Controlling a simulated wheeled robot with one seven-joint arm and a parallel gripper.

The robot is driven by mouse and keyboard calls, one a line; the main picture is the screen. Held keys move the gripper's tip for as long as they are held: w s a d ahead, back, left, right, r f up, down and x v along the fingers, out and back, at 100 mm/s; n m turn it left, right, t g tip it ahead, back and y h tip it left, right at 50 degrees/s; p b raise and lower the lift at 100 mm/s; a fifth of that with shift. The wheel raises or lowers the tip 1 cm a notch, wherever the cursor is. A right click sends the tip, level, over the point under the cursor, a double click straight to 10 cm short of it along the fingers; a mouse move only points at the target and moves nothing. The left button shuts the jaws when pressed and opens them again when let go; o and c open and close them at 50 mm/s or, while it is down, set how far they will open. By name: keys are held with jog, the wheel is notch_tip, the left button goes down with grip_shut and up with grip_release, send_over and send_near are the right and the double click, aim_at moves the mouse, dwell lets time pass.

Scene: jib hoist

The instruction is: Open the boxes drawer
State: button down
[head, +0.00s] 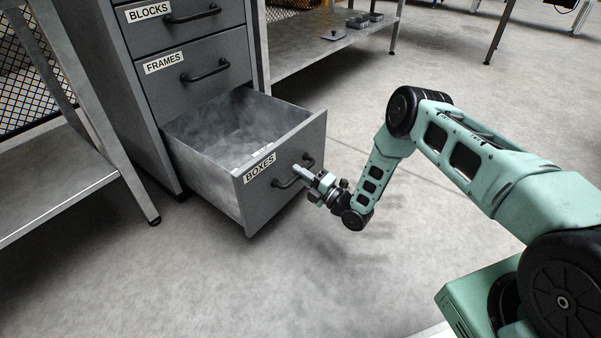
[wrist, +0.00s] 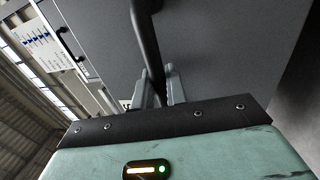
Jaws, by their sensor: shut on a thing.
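The boxes drawer (head: 270,184) is the lowest of the grey cabinet's drawers in the head view. It is pulled well out and its inside looks empty. A white BOXES label is on its front, beside a dark bar handle (head: 297,176). My gripper (head: 304,174) is at the drawer front, shut on this handle. In the wrist view the dark handle (wrist: 147,40) runs between the two fingers of my gripper (wrist: 160,88), with the grey drawer front (wrist: 215,45) behind it. The exact finger contact is small in the head view.
Above are the shut FRAMES drawer (head: 195,72) and the shut BLOCKS drawer (head: 170,22). A grey bench (head: 50,185) stands close on the left. A low shelf (head: 300,50) with small grey parts is behind on the right. The floor in front of the drawer is clear.

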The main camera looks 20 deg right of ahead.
jog(key=shift+s+d, duration=0.2)
jog(key=shift+s, duration=0.1)
jog(key=c, duration=1.5)
grip_release()
jog(key=shift+s, duration=0.1)
jog(key=p+v, duration=0.7)
jog(key=v, duration=1)
jog(key=shift+d, duration=0.2)
jog(key=shift+f, duration=0.1)
